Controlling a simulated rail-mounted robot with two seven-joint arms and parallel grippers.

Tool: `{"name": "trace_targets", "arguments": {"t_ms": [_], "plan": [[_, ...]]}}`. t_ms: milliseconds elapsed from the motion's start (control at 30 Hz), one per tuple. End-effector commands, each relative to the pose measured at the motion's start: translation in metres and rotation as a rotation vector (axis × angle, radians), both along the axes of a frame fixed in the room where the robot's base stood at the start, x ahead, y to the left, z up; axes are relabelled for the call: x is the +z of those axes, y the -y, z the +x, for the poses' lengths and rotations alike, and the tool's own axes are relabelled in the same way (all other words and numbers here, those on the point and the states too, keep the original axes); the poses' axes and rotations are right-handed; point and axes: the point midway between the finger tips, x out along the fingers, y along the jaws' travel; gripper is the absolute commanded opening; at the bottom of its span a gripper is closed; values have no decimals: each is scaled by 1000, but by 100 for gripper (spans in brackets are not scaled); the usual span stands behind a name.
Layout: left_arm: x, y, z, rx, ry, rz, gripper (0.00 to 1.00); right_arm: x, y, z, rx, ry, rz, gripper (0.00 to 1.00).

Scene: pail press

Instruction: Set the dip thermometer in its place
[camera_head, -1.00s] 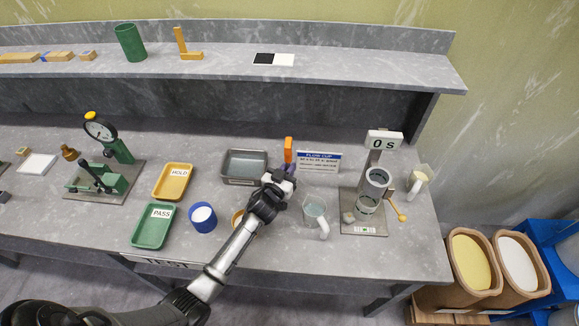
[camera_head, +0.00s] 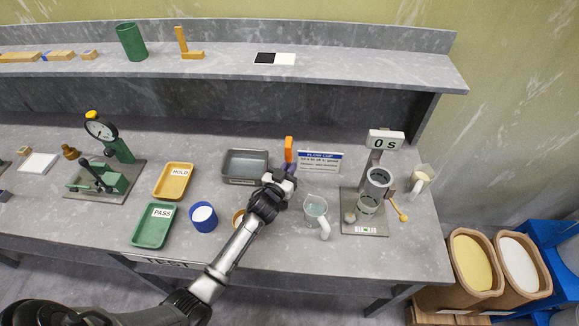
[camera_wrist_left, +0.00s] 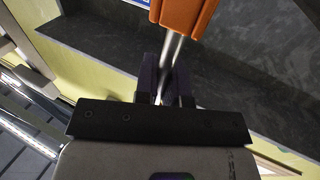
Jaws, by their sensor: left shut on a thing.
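The dip thermometer has an orange head (camera_head: 289,147) and a thin metal stem. My left gripper (camera_head: 286,172) is shut on the stem below the head, over the bench between the grey tray and the clear jug. The left wrist view shows the orange head (camera_wrist_left: 184,14) and the bright stem running down between the dark fingers (camera_wrist_left: 166,85). The stem's lower end is hidden behind the gripper and arm in the head view. I cannot make out a thermometer holder. My right gripper is not in view.
A grey metal tray (camera_head: 230,178) lies just left of the gripper. A clear jug (camera_head: 315,207) and the flow cup stand (camera_head: 350,224) are to the right. A flow cup sign (camera_head: 320,168) stands behind. A blue pot (camera_head: 197,224) and coloured trays are on the left.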

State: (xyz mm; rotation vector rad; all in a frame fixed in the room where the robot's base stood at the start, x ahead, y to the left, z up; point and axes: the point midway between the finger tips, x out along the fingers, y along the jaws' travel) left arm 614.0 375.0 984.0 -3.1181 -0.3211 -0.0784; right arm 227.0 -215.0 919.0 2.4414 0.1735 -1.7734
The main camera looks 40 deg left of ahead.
Motion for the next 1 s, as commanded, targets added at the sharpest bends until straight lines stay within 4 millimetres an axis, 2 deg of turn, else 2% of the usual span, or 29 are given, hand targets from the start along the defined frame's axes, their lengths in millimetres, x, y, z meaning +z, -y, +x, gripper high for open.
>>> {"name": "trace_targets", "arguments": {"t_ms": [33, 467, 1000], "plan": [[-4, 0, -2, 1, -9, -2, 0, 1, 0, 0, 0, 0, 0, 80], [-5, 0, -2, 1, -11, -3, 0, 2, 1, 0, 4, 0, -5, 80], [-22, 0, -2, 2, -15, -3, 0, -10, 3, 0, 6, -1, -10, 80]]}}
